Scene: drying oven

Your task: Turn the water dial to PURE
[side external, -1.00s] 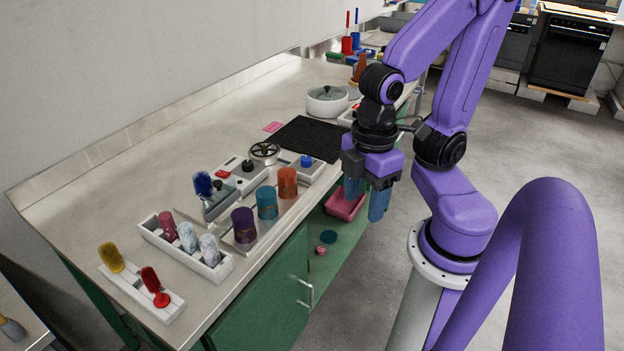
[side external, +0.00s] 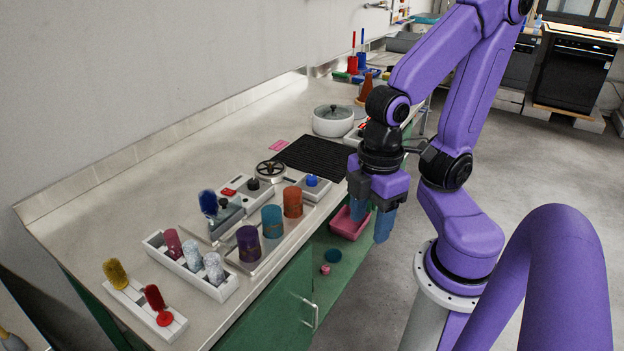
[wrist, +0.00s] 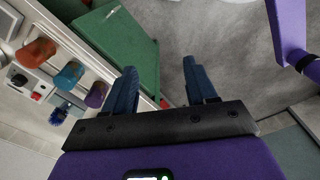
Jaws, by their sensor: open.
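My gripper (side external: 371,218) hangs empty and open, fingers down, beyond the front edge of the bench. In the wrist view its two blue fingers (wrist: 160,75) stand well apart with nothing between them. On the bench sits a pale control box with a black knob (side external: 253,184) and a red patch (side external: 229,192). A blue knob (side external: 312,180) stands on a pale base to its right. I cannot tell which is the water dial, and no PURE marking is legible. The gripper is apart from both knobs. The black knob also shows at the left of the wrist view (wrist: 20,80).
Purple (side external: 248,243), teal (side external: 271,221) and orange (side external: 292,202) cups stand in front of the controls. A spoked wheel (side external: 270,171) lies behind. A black mat (side external: 312,156) and white pot (side external: 333,121) are farther back. A pink tub (side external: 349,222) is below the bench top.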

